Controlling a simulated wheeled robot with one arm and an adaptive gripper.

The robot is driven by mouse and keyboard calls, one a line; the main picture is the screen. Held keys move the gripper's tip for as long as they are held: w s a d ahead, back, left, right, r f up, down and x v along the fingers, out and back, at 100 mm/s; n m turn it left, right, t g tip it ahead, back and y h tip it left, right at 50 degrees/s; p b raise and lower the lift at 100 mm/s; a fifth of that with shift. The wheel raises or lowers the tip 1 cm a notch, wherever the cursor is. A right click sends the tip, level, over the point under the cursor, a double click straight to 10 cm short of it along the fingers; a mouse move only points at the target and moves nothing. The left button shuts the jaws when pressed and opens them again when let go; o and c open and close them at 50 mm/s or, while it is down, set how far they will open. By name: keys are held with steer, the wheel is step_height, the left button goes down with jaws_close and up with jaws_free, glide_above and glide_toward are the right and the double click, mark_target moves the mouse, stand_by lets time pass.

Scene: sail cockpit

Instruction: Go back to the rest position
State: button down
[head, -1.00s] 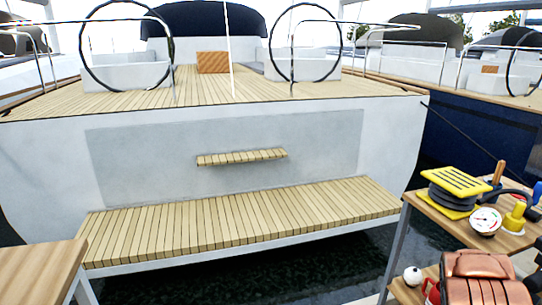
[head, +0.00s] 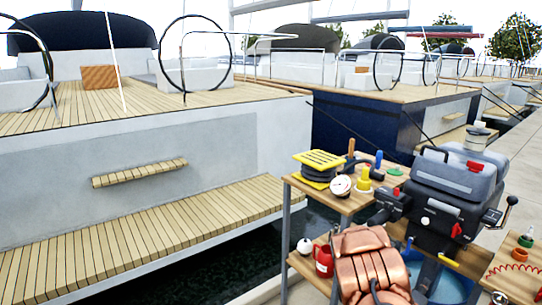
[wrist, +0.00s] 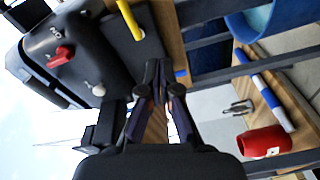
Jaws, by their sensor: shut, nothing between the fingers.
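My gripper (wrist: 162,82) shows in the middle of the wrist view, its two dark fingers close together with nothing held between them. Just beyond and beside it is the grey and black outboard-like machine (wrist: 75,55) with a red knob and a yellow handle. This machine (head: 455,185) also shows at the right of the head view. I cannot pick out the fingers in the head view. The rest position itself is not marked in any view.
A wooden shelf stand (head: 345,203) holds a yellow-topped black bellows pump (head: 318,170), a gauge (head: 340,186) and a red mug (head: 323,260). The mug (wrist: 265,140) also shows in the wrist view. A blue bucket (head: 447,285) is below. The boat's slatted step (head: 130,240) lies left.

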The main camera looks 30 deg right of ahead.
steer(key=w+a+m+y, duration=0.3)
steer(key=w+a+y, duration=0.5)
steer(key=w+a, duration=0.75)
steer(key=a+r+n+y, duration=0.1)
steer(key=a+r+y, duration=0.25)
steer(key=a, duration=0.95)
steer(key=a+r+y, duration=0.2)
steer(key=a+y, duration=0.2)
steer(key=a, duration=1)
steer(key=s+a+r+n+g+y, duration=0.1)
steer(key=s+a+r+n+g, duration=0.2)
steer(key=s+a, duration=0.65)
steer(key=s+a+r+g+y, duration=0.1)
steer(key=s+a+r+g, duration=0.2)
steer(key=s+a+r, duration=0.65)
steer(key=s+d+r+p, duration=0.1)
steer(key=r+p, duration=0.8)
steer(key=p, duration=0.1)
steer(key=s+d+r+p, duration=0.2)
steer(key=r+p, duration=0.6)
steer(key=p, duration=0.2)
steer(key=shift+r, duration=0.4)
